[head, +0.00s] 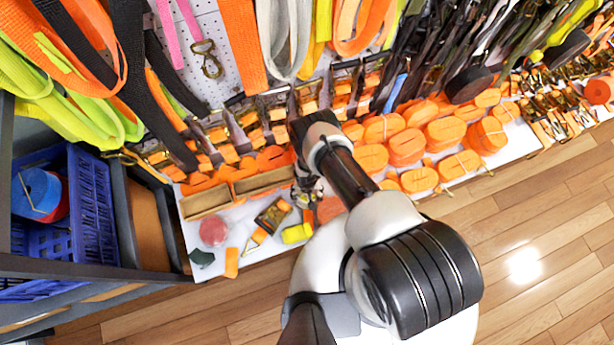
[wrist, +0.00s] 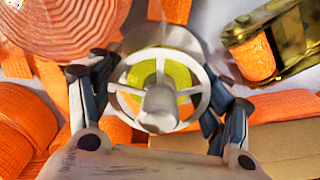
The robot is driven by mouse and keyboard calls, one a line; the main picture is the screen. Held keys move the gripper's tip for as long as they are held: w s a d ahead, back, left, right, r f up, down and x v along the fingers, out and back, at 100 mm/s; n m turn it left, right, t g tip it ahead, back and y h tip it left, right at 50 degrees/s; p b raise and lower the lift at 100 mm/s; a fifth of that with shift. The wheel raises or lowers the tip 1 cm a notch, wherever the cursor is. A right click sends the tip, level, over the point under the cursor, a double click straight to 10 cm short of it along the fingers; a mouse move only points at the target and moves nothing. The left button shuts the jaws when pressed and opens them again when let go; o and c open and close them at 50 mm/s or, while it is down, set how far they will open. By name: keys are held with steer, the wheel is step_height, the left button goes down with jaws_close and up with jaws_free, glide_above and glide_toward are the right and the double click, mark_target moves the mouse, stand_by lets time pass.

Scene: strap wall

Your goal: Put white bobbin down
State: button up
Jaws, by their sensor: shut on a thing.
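My gripper (wrist: 160,106) is shut on the white bobbin (wrist: 117,81). In the wrist view the bobbin shows as a white spoked wheel held between the two fingers. Something yellow-green shows through its spokes. The surface below is partly hidden by the bobbin and fingers, so I cannot tell whether the bobbin touches it. I cannot make out the bobbin there.
The shelf (head: 205,258) holds a pink-red roll (head: 213,230), a ratchet buckle (head: 272,215), a yellow-green piece (head: 297,233) and cardboard trays (head: 206,202). Orange strap rolls (head: 406,146) crowd its right side. Straps hang behind. A blue crate (head: 92,205) stands at left.

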steer(key=shift+f, duration=0.2)
steer(key=shift+f, duration=0.1)
steer(key=o, duration=0.9)
steer(key=shift+o, duration=0.2)
